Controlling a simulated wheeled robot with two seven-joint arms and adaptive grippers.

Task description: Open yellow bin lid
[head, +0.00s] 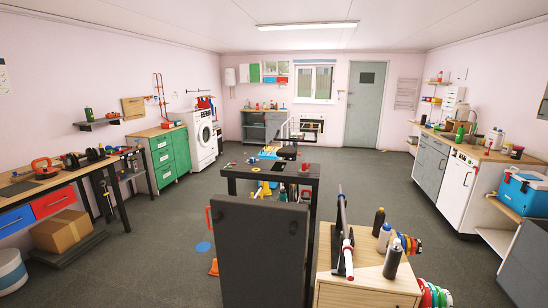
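I cannot make out a yellow bin or its lid in the head view. Neither of my grippers shows in the head view.
A dark upright panel (258,250) and a wooden cabinet (362,290) with bottles (392,260) stand close in front. A cardboard box (62,231) and a white-blue bucket (10,275) are at the left. Grey floor (165,235) is open at left of centre. A door (366,105) is at the back.

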